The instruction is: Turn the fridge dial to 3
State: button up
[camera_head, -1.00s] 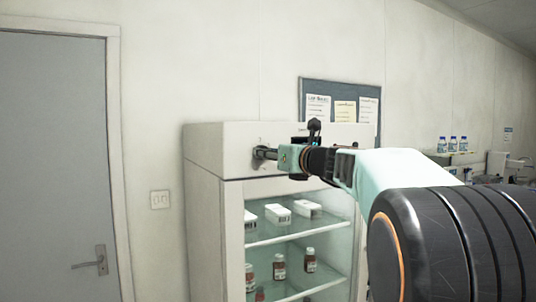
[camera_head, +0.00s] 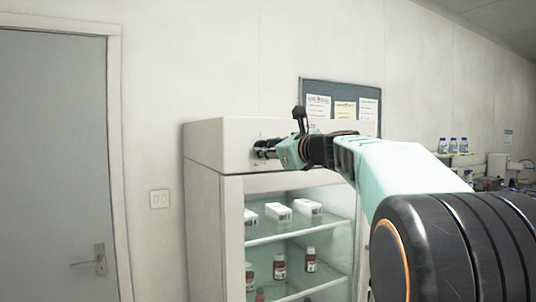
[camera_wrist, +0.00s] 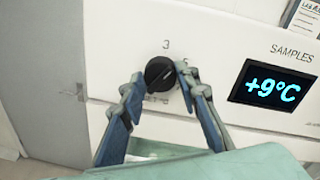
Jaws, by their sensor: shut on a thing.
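The fridge dial (camera_wrist: 160,72) is a round black knob on the fridge's white top panel. In the wrist view the digit 3 is printed just above it, another digit is partly hidden at its right, and a label below is partly covered. I cannot tell clearly where its pointer stands. My gripper (camera_wrist: 161,82) has a finger on each side of the knob and is shut on it. In the head view my gripper (camera_head: 266,151) reaches the front of the fridge's top panel and hides most of the dial.
The fridge (camera_head: 205,190) has a glass front showing shelves with white boxes and brown bottles. A display (camera_wrist: 273,88) right of the dial reads +9°C under the word SAMPLES. A notice board (camera_head: 368,107) hangs behind, and a grey door (camera_head: 52,170) stands at the left.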

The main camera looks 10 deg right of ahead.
jog(key=n+b, duration=0.2)
jog(key=n, duration=0.3)
jog(key=shift+n+b, duration=0.3)
dwell(0.4)
jog(key=o, duration=1.2)
jog(key=shift+c, duration=0.2)
jog(key=shift+s, duration=0.1)
jog(key=v, duration=1.2)
jog(key=shift+a+r, duration=0.2)
